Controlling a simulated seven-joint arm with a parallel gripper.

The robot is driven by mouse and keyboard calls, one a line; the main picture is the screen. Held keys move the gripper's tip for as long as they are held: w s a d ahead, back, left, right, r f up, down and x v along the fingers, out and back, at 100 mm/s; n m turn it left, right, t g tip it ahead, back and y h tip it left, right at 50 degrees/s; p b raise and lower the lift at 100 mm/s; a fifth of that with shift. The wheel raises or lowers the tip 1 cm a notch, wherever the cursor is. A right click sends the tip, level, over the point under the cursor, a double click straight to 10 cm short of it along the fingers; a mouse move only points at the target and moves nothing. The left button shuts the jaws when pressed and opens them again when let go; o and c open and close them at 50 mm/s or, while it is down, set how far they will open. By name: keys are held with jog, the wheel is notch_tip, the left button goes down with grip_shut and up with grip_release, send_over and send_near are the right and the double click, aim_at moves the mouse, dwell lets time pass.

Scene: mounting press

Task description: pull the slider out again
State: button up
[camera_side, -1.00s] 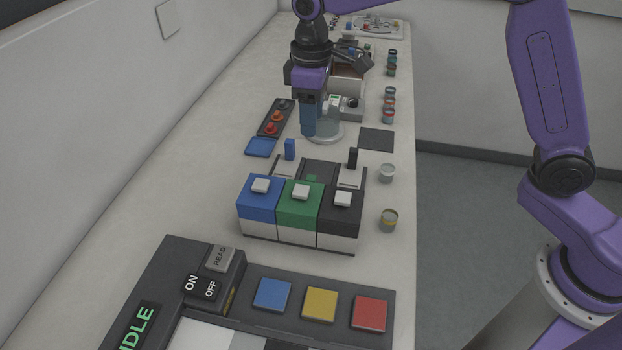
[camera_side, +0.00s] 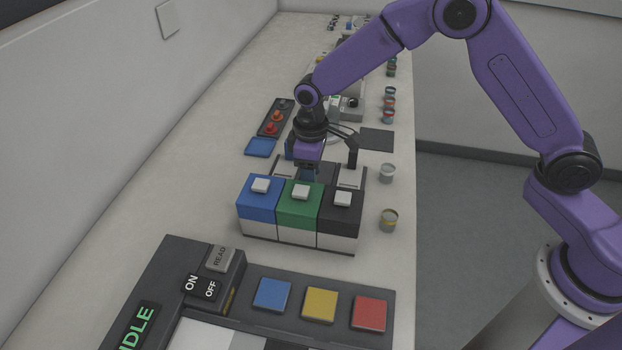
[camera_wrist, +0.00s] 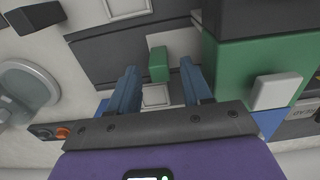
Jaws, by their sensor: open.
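The press shows in the side view as a row of blue (camera_side: 259,204), green (camera_side: 299,211) and black (camera_side: 340,214) blocks with white knobs on top. A green slider handle (camera_wrist: 158,64) stands behind the green block in the wrist view; my gripper hides it in the side view. A black slider handle (camera_side: 352,157) stands upright behind the black block. The blue handle is mostly hidden by my gripper. My gripper (camera_wrist: 160,68) is open, pointing down behind the green block (camera_side: 307,174), with the green handle between its fingers in the wrist view.
A control panel with blue, yellow and red buttons (camera_side: 320,304) is in front. A blue tray (camera_side: 260,147) and a button box (camera_side: 274,120) lie behind left. A dark mat (camera_side: 377,140) and several jars (camera_side: 387,172) are to the right. The left bench is clear.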

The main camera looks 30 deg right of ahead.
jog(key=shift+f, duration=1.15)
grip_shut()
jog(key=w+d, duration=0.8)
jog(key=shift+w+d+r, duration=0.1)
jog(key=shift+w+d, duration=0.15)
jog(key=shift+w, duration=0.1)
jog(key=shift+d, duration=0.1)
grip_release()
notch_tip(320, 180, up, 17)
jog(key=shift+r, duration=0.2)
